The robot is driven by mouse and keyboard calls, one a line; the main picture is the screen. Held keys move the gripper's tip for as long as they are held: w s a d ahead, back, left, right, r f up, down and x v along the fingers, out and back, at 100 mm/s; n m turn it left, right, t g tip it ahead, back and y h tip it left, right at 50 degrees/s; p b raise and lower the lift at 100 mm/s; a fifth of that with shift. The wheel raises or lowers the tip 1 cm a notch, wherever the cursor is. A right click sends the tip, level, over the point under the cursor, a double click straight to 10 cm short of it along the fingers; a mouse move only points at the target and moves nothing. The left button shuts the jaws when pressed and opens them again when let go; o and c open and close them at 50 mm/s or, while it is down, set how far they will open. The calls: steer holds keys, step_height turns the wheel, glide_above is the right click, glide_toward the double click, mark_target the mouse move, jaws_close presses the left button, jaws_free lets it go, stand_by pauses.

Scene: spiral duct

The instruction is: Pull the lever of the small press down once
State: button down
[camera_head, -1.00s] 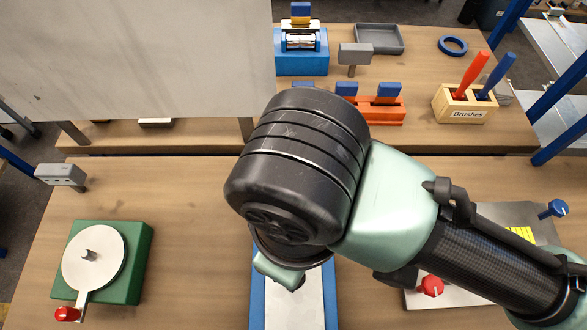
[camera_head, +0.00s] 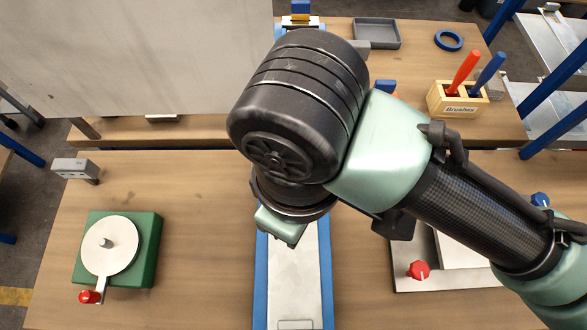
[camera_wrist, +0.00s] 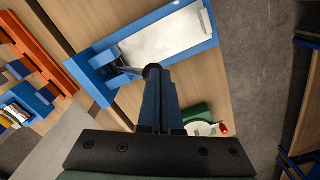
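The small press has a long blue base with a pale plate (camera_head: 295,278), seen below my wrist in the head view. The wrist view shows its blue frame (camera_wrist: 98,88), pale plate (camera_wrist: 165,38) and a thin metal lever (camera_wrist: 122,69) with a dark round knob (camera_wrist: 152,70). My gripper (camera_wrist: 156,82) has its dark blue fingers close together right at the knob and looks shut on it. The fingers partly cover the grip. In the head view my wrist hides the lever and the rear of the press.
A green box with a round disc and red-knobbed crank (camera_head: 118,250) stands left of the press. A plate with a red knob (camera_head: 418,270) lies to the right. Behind are a brush holder (camera_head: 458,100), grey tray (camera_head: 377,33) and blue ring (camera_head: 448,41). An orange rack (camera_wrist: 40,50) shows in the wrist view.

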steer(key=w+r+p, duration=0.7)
steer(key=w+r, duration=0.1)
steer(key=shift+w+p, duration=0.25)
steer(key=shift+p, duration=0.1)
stand_by(0.9)
steer(key=shift+r, duration=0.2)
step_height(320, 180, up, 4)
steer(key=p, duration=0.3)
steer(key=shift+f+p, duration=0.15)
steer(key=shift+p, duration=0.2)
